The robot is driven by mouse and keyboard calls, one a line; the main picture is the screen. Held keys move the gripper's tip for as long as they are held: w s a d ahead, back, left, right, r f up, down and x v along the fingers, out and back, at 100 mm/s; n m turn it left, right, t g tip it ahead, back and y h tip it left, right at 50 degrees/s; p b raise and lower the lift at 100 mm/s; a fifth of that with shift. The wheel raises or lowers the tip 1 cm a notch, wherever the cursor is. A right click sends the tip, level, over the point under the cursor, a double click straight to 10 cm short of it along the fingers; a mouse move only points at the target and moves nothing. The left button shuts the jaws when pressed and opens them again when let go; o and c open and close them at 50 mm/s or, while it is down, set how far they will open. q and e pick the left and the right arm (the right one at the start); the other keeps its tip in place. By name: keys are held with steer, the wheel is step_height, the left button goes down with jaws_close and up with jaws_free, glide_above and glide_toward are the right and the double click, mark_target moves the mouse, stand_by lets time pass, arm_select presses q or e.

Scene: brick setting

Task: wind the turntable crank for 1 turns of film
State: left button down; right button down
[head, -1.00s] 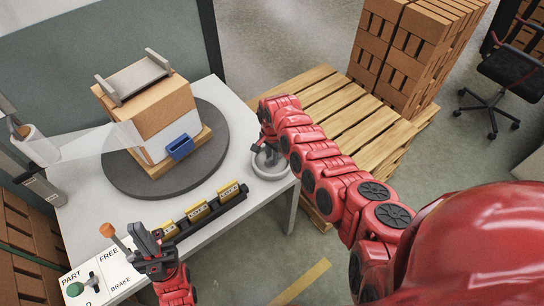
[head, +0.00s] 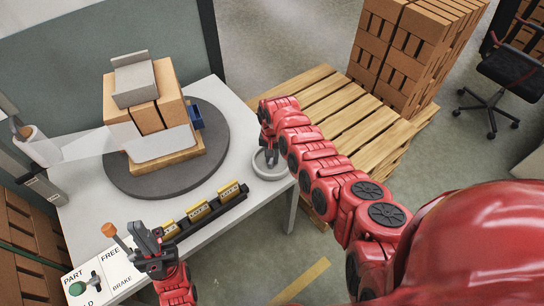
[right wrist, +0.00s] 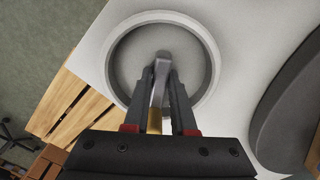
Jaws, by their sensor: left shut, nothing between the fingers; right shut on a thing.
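The round dark turntable (head: 215,160) carries a small pallet (head: 150,184) with a stack of bricks (head: 165,92) and a grey bracket-shaped piece on top. Translucent film (head: 90,146) runs from the roll (head: 36,146) at the left to the stack and wraps its front side. The crank (head: 282,171) is a pale round dish at the table's right edge. In the right wrist view my right gripper (right wrist: 168,105) is shut on the crank handle (right wrist: 155,118) inside the ring. My left gripper (head: 150,248) is shut and empty by the lever panel.
A lever panel (head: 104,275) marked FREE and BRAKE, with a green knob, lies at the front left. A black rail (head: 205,214) with yellow tags runs along the table front. A wooden pallet (head: 340,110) and brick stacks (head: 405,50) stand right of the table.

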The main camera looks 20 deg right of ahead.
steer(key=n, duration=0.6)
steer(key=shift+s+n+p, duration=0.1)
steer(key=shift+n+p, duration=0.2)
steer(key=shift+n, duration=0.9)
steer(key=shift+n+b, duration=0.3)
steer(key=shift+n, duration=0.9)
steer(key=n+b, duration=0.2)
steer(key=n, duration=0.3)
steer(key=shift+f, duration=0.1)
steer(key=n+b, duration=0.1)
steer(key=n, duration=0.2)
steer(key=shift+n, duration=0.3)
steer(key=n+b, duration=0.1)
steer(key=n, duration=0.3)
steer(key=shift+b, duration=0.35)
steer(key=shift+n+b, duration=0.45)
steer(key=shift+n, duration=1.45)
